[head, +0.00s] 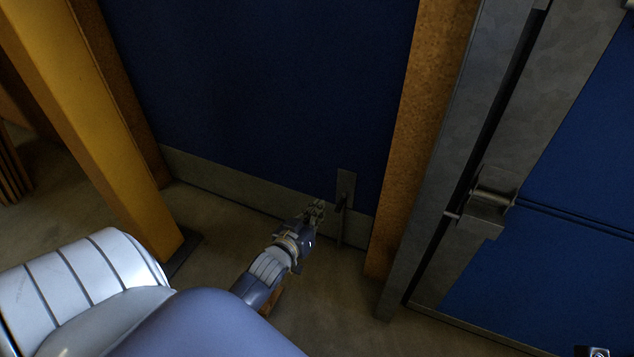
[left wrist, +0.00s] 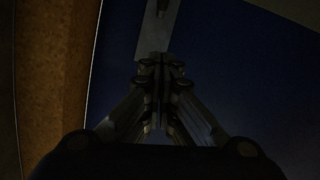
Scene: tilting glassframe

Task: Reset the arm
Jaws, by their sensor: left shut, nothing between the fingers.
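My left gripper (head: 318,209) is low in front of a dark blue door (head: 270,90), just left of the door's metal handle plate (head: 346,186). In the left wrist view the fingers of my left gripper (left wrist: 162,66) are together with nothing between them. The pale handle plate (left wrist: 150,38) shows just beyond the fingertips there. I cannot tell whether the fingertips touch the handle.
A yellow post (head: 95,120) stands at the left. An orange-brown frame post (head: 425,130) borders the blue door on the right. Beyond it is a grey metal frame with a latch (head: 487,203) and another blue panel (head: 585,150). Bare floor (head: 215,225) lies below the door.

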